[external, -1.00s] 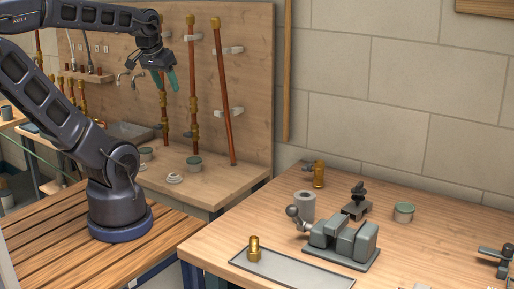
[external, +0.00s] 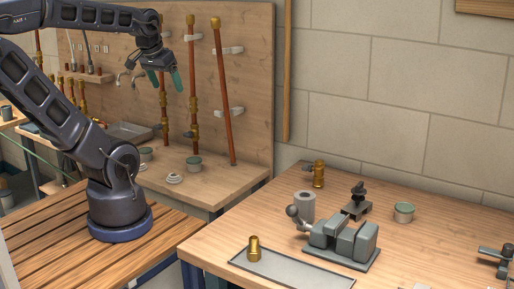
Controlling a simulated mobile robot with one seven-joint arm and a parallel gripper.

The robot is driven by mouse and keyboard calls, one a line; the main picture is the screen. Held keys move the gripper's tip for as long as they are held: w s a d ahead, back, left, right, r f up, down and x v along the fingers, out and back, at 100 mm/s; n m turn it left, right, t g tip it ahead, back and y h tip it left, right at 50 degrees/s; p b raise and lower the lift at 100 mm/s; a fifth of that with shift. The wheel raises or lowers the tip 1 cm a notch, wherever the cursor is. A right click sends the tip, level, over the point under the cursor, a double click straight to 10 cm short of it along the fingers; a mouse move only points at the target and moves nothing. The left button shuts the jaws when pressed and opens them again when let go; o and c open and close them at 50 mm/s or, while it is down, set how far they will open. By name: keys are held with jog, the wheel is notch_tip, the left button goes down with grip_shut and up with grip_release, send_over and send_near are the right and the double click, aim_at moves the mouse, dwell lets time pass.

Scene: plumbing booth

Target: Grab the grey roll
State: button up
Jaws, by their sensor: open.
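The grey roll (external: 304,205) stands upright on the right-hand workbench, with its round hole facing up. It is just behind the round handle end of the grey vise (external: 341,241). My gripper (external: 165,80) is high up at the upper left, in front of the wooden pipe board. Its teal-tipped fingers are apart with nothing between them. It is far to the left of the roll and well above it.
A brass fitting (external: 254,249) stands on a flat grey tray (external: 292,271). A dark clamp tool (external: 357,201), a green-grey tin (external: 404,212) and another brass fitting (external: 319,174) stand around the roll. Copper pipes (external: 192,90) line the board (external: 250,80).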

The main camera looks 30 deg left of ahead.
jog(key=n+g+h, duration=1.2)
jog(key=g+h, duration=0.2)
jog(key=h, duration=0.1)
send_near(311, 203)
jog(key=a, duration=0.2)
jog(key=shift+w+a+f, duration=0.2)
jog(key=shift+w+a, duration=0.15)
jog(key=shift+s+d+f+h, duration=0.15)
jog(key=shift+d+h, duration=0.15)
jog(key=shift+d, duration=0.1)
jog(key=shift+x, duration=5.05)
jog(key=shift+d, duration=0.1)
jog(key=c, duration=1.1)
